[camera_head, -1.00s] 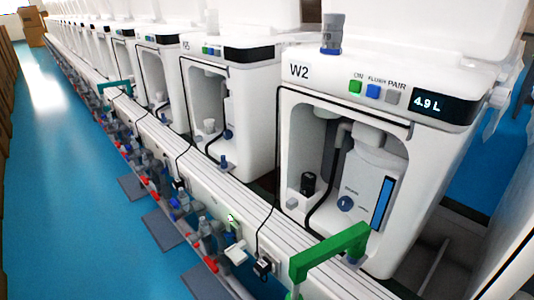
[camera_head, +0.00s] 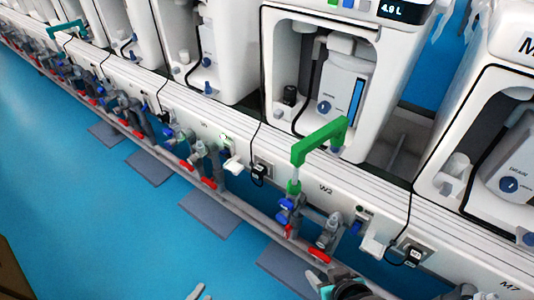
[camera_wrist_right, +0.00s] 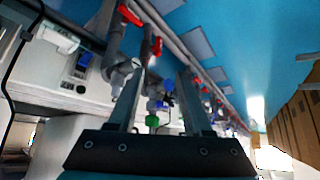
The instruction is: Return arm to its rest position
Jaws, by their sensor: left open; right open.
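My right gripper (camera_wrist_right: 160,85) is open in the right wrist view, its two dark fingers apart. Nothing is held between them; pipes and a small green part (camera_wrist_right: 152,121) show behind the gap. In the head view, the dark and teal end of my right arm (camera_head: 345,286) shows at the bottom edge, in front of the rail by the W2 unit. A pale tip of my left gripper (camera_head: 197,291) shows at the bottom edge, left of centre, over the blue floor. The rest of both arms is cut off.
Pipes with red and blue valves (camera_head: 295,218) run below the rail. Open blue floor (camera_head: 90,220) lies to the left.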

